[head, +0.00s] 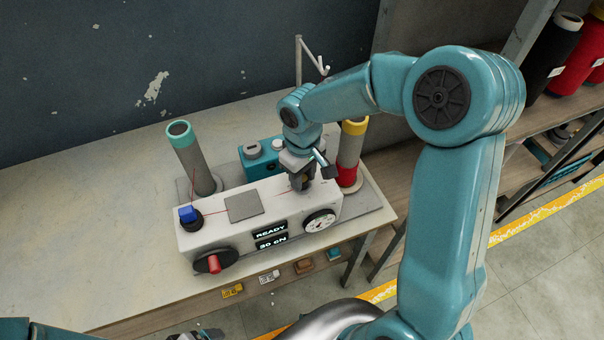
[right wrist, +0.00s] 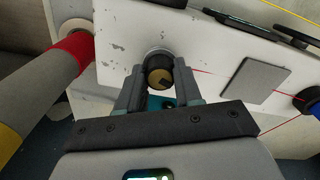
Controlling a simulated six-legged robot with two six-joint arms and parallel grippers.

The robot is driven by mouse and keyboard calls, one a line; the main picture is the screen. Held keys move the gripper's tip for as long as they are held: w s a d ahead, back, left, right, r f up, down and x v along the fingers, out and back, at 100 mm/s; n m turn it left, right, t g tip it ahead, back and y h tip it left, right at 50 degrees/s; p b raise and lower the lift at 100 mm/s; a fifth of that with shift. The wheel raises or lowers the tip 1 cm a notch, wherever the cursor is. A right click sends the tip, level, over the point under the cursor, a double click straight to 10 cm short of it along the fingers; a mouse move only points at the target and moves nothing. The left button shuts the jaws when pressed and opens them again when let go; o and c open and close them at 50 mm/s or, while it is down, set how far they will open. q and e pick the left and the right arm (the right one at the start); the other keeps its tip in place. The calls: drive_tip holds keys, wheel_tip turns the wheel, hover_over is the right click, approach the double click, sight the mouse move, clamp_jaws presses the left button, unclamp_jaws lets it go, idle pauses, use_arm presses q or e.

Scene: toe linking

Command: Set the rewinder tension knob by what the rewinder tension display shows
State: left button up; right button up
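The white rewinder box (head: 200,241) stands near the table's front edge. Its display (head: 271,236) reads READY above and 30 cN below. A red knob (head: 214,264) on a black disc is on the front left, and a round dial (head: 320,221) on the front right. A blue knob (head: 188,214) sits on the top left. My right gripper (head: 303,182) is over the top right end. In the right wrist view its fingers flank a black post with a tan end (right wrist: 160,77); contact is unclear. My left gripper (head: 195,336) barely shows at the bottom edge.
A grey spool with a teal rim (head: 190,155) and a red and yellow spool (head: 350,150) stand behind the box. A teal unit (head: 258,160) sits between them. A red thread runs across the box top. The table (head: 85,225) is clear at left.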

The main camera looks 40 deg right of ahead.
drive_tip(key=n, duration=0.5)
drive_tip(key=shift+w+b, duration=0.1)
drive_tip(key=shift+b, duration=0.2)
drive_tip(key=o, duration=1)
drive_tip(key=shift+o, duration=0.2)
drive_tip(key=shift+r, duration=0.1)
wheel_tip(320, 180, up, 16)
drive_tip(key=shift+b, duration=0.35)
